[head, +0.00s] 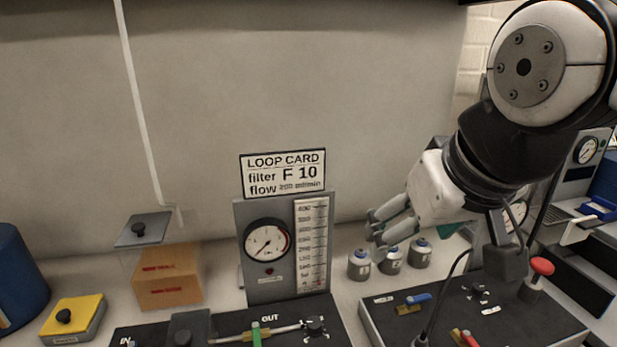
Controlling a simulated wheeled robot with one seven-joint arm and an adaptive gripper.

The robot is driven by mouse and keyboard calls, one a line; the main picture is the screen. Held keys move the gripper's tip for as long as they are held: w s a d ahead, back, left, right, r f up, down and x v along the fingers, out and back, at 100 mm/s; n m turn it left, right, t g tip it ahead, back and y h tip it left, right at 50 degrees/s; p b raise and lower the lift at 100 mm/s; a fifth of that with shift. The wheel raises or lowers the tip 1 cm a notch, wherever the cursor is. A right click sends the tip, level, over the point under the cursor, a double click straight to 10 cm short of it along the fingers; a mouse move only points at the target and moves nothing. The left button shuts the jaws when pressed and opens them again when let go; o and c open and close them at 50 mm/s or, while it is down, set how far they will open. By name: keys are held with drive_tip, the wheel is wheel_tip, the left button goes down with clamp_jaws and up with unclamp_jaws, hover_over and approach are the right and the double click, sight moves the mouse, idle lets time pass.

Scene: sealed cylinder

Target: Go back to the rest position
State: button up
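My gripper (376,228) is at the right of centre in the head view, with its grey fingers pointing left and slightly down. The fingers look apart, and I see nothing held between them. It hangs in front of the back wall, above and near several small grey canisters with blue tops (359,264). It looks clear of them, though the exact height is hard to judge.
A gauge panel (243,215) with a loop card (283,174) reading "filter F 10" stands left of my gripper. A dark valve board (470,308) with a red knob (542,266) lies below. A cardboard box (168,278), yellow-topped block (73,318) and blue drum (18,278) stand left.

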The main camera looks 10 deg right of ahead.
drive_tip(key=s+a+f+g, duration=0.1)
drive_tip(key=s+f+g, duration=0.1)
drive_tip(key=s+f, duration=0.3)
drive_tip(key=shift+s+a+f+n+y, duration=0.3)
drive_tip(key=shift+s+a+f, duration=0.1)
drive_tip(key=shift+f, duration=0.25)
drive_tip(key=shift+c, duration=0.3)
